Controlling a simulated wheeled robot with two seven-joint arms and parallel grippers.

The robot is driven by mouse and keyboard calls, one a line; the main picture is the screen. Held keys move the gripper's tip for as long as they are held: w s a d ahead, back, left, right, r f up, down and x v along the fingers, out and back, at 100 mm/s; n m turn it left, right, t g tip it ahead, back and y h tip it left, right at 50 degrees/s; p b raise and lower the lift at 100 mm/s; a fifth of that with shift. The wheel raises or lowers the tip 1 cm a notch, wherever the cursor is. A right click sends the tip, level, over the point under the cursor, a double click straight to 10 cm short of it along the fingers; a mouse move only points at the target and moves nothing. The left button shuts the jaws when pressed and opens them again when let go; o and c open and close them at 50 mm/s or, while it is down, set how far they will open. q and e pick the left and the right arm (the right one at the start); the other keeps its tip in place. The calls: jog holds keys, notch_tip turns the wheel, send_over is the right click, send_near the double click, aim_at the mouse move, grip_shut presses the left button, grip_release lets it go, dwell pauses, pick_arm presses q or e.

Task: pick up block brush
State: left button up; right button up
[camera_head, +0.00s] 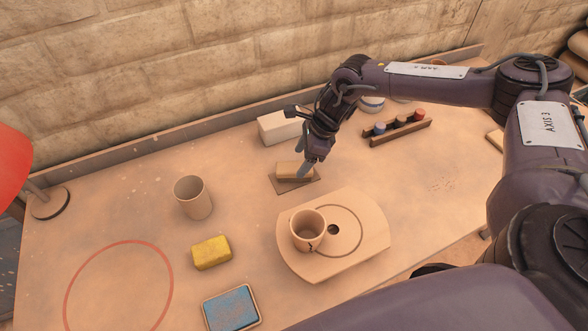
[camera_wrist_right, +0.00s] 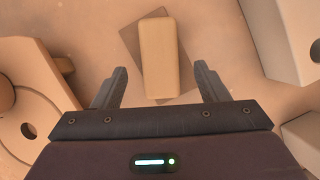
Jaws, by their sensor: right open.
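The block brush, seen as a tan rectangular block (camera_head: 287,169), lies on a thin dark mat (camera_head: 309,182) near the middle of the table. The block also shows in the right wrist view (camera_wrist_right: 159,58), upright in the picture on the mat (camera_wrist_right: 132,22). My right gripper (camera_head: 303,172) is over the block, pointing down. In the right wrist view my right gripper (camera_wrist_right: 160,72) is open, with one finger to each side of the block's near end and a gap on both sides. Its fingers hide part of the block in the head view. My left gripper is not in view.
A pale box (camera_head: 274,127) stands just behind the mat. A round-ended board (camera_head: 358,262) with a cup (camera_head: 308,231) is in front. A rack of stoppers (camera_head: 398,131) is right. A cup (camera_head: 193,199), yellow sponge (camera_head: 211,253) and blue pad (camera_head: 231,308) are left.

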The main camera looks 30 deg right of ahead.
aim_at(296, 166)
jog(key=x, duration=0.4)
jog(key=shift+p, duration=0.35)
jog(key=shift+f, duration=0.15)
jog(key=shift+f, duration=0.25)
jog(key=c, duration=1.2)
jog(key=shift+r, duration=0.15)
